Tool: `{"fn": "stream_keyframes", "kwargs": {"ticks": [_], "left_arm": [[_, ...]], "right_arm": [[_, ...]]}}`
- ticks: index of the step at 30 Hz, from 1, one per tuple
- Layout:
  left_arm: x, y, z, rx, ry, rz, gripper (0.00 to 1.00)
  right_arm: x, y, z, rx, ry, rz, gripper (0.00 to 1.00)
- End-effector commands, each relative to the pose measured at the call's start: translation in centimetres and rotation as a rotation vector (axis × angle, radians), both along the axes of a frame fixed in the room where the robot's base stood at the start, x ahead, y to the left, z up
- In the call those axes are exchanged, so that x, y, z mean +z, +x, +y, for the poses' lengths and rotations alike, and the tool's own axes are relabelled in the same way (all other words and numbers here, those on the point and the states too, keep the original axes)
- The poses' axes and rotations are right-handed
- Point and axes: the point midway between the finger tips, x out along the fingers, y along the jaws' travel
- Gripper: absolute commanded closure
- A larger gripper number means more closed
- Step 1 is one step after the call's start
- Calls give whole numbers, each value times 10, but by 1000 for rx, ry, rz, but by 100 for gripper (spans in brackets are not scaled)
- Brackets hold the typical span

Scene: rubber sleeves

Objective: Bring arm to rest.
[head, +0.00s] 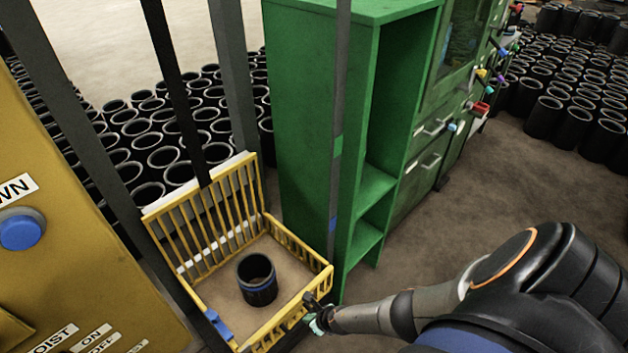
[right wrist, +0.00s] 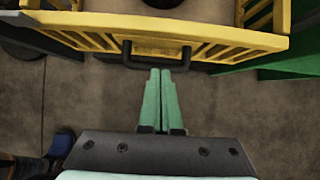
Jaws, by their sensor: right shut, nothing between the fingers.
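My right gripper (head: 316,322) is at the front right corner of a yellow barred crate (head: 318,284) in the head view. In the right wrist view its two pale green fingers (right wrist: 159,76) are shut together with nothing between them. Their tips are close to a black handle (right wrist: 156,57) on the crate's yellow side (right wrist: 190,38); I cannot tell whether they touch it. A black rubber sleeve (head: 258,280) with a blue band stands upright inside the crate. My left gripper is not in view.
A green cabinet (head: 310,120) with open shelves stands behind the crate. A yellow panel with a blue button (head: 20,230) is at the left. Dark posts (head: 235,75) rise around the crate. Many black sleeves stand on the floor behind. Brown floor (head: 500,190) is clear at the right.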

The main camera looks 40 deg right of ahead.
Motion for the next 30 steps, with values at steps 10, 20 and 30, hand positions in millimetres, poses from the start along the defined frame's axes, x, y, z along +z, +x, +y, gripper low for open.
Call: {"fn": "stream_keyframes", "kwargs": {"ticks": [10,20,30], "left_arm": [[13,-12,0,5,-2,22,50],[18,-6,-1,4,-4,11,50],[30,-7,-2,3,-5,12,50]], "right_arm": [[24,11,1,1,-1,2,100],[23,1,29,-95,109,2,100],[77,-51,154,-948,864,80,100]]}}
